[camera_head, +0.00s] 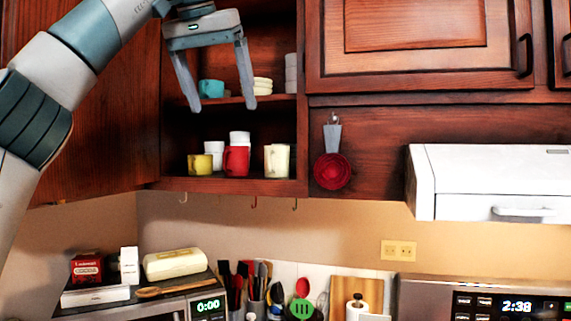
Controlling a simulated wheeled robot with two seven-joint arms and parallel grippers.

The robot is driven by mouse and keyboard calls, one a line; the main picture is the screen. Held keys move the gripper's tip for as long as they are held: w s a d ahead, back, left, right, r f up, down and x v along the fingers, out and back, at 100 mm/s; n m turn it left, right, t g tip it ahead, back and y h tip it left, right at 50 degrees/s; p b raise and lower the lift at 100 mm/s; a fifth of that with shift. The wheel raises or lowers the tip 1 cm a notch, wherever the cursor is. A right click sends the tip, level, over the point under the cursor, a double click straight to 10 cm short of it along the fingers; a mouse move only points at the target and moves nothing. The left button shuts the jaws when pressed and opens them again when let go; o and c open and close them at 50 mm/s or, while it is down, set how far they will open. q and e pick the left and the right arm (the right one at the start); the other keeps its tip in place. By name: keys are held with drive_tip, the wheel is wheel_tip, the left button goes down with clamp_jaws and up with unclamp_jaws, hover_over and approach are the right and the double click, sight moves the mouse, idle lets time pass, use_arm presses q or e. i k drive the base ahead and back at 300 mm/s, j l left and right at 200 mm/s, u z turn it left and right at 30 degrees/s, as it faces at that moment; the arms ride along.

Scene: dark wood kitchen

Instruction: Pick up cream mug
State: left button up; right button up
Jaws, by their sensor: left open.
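The cream mug (278,161) stands upright on the lower shelf of the open cabinet, at the right end of a row of mugs. A red mug (236,161) is to its left, with white cups behind, and a yellow mug (200,164) is farther left. My left gripper (224,108) points down in front of the cabinet at the upper shelf's height. It is open and empty, above and to the left of the cream mug in the picture, and apart from it. My right gripper is not in view.
The upper shelf (233,102) holds a teal cup (211,88) and stacked pale dishes (262,86). The open cabinet door (110,120) is at the left. Red measuring cups (332,171) hang right of the cabinet. A white range hood (485,180) juts out farther right.

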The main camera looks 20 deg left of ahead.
sight(277, 158)
drive_tip(key=i+j, duration=0.1)
drive_tip(key=i, duration=0.8)
